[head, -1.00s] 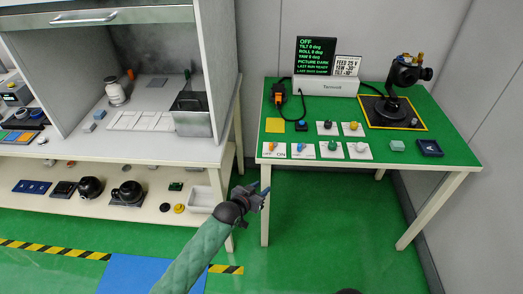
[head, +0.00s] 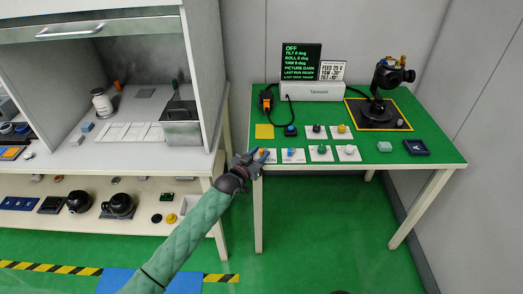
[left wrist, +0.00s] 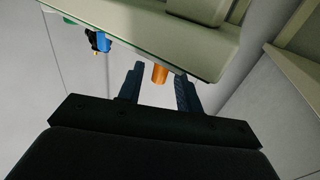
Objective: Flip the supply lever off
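The supply lever, an orange lever (head: 263,153), stands on a white plate (head: 271,160) marked "ON" at the front left corner of the green table. My left gripper (head: 253,157) is at that corner, right beside the lever, and hides the left part of the plate. In the left wrist view my left gripper (left wrist: 159,84) is open, and the orange lever (left wrist: 160,73) shows between the fingertips, with gaps on both sides. Which way the lever leans I cannot tell. My right gripper is not in view.
A blue lever (head: 290,153) is close to the right; it also shows in the left wrist view (left wrist: 101,41). White-plated knobs (head: 321,147) stand further right. A black display (head: 301,63) reads "OFF". A workbench with a hood (head: 205,90) stands left of the green table (head: 440,150).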

